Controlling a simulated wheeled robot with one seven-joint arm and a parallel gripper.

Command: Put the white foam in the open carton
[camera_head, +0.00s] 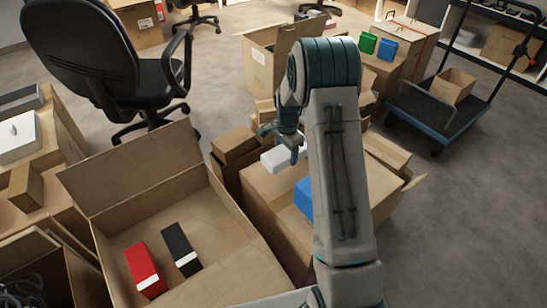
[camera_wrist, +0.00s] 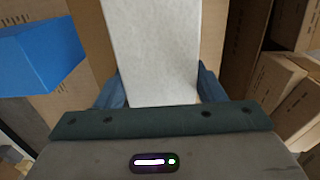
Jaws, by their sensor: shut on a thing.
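The white foam (camera_wrist: 155,50) is a pale block held between the two fingers of my gripper (camera_wrist: 160,92) in the wrist view. In the head view the foam (camera_head: 282,157) shows by my gripper (camera_head: 292,148), over or on a closed carton (camera_head: 262,200); I cannot tell whether it touches the carton. My arm hides part of this area. The open carton (camera_head: 127,190) stands at the lower left with its back flap raised. Inside it lie a red box (camera_head: 144,268) and a black box (camera_head: 180,247), with bare floor around them.
A blue box (camera_head: 304,197) sits on the closed carton, partly behind my arm; it also shows in the wrist view (camera_wrist: 42,52). A black office chair (camera_head: 95,60) stands behind the open carton. More cartons surround my gripper. A cart (camera_head: 440,110) stands at the right.

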